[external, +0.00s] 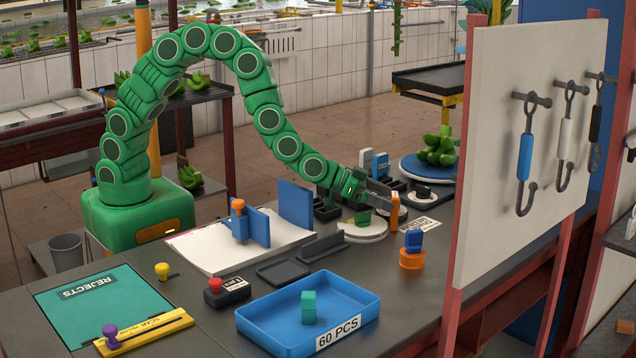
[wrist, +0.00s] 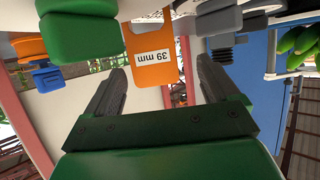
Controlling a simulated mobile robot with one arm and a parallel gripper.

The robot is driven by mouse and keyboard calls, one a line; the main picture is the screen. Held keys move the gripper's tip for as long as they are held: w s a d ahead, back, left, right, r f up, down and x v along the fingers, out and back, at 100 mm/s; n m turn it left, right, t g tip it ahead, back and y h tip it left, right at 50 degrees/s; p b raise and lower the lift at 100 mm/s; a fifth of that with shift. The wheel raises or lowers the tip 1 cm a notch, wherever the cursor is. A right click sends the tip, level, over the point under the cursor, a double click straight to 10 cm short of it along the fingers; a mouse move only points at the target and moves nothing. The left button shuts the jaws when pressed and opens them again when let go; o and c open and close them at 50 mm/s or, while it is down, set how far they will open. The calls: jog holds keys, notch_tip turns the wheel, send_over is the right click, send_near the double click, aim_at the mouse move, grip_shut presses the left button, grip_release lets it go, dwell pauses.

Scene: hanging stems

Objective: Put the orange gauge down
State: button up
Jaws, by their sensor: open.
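The orange gauge (external: 394,211) is a narrow flat piece, upright at the end of my gripper (external: 384,200) in the external view. In the wrist view the orange gauge (wrist: 147,40) carries a white "39 mm" label, upside down in the picture. It shows between the two dark fingers of my gripper (wrist: 162,68), with a visible gap on each side. The fingers are apart and hold nothing. Whether the gauge's foot touches the table cannot be told.
A green block (external: 362,218) on a white disc stands close left of the gauge. A blue piece in an orange ring (external: 412,257) stands in front. A blue tray (external: 352,283) marked "60 PCS" and the hook panel (external: 500,200) are nearer the camera.

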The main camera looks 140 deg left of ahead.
aim_at(398, 200)
jog(key=shift+w+a+f, duration=0.2)
jog(key=shift+w+a, duration=0.45)
jog(key=shift+w, duration=0.25)
jog(key=shift+w+a+f, duration=0.15)
jog(key=shift+w+a, duration=0.5)
jog(key=shift+w, duration=0.2)
jog(key=shift+w+a+f, duration=0.15)
jog(key=shift+w+a, duration=0.15)
jog(key=shift+c, duration=0.4)
jog(key=c, duration=1.1)
